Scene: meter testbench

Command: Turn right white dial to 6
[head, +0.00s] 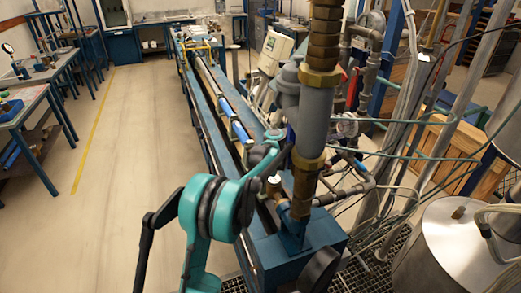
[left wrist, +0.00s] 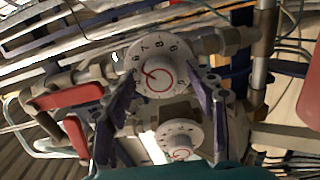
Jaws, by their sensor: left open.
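In the left wrist view, a round white dial (left wrist: 152,66) with black numerals and a red ring mark sits between the fingertips of my left gripper (left wrist: 160,80). The 6, 7, 8 and 9 show along its upper rim. The fingers are spread to either side of it, and I cannot tell whether they touch it. A second white dial (left wrist: 180,141) with a red mark is lower, nearer the palm. In the head view, my left gripper (head: 279,150) reaches in beside the thick vertical pipe. The dial faces cannot be made out there. My right gripper does not show.
A thick grey and brass pipe (head: 316,110) stands on the long blue bench (head: 262,250). Red valve handles (left wrist: 68,97) and pipes crowd the dials on the left. A steel tank (head: 455,245) stands at the lower right. The floor to the left is clear.

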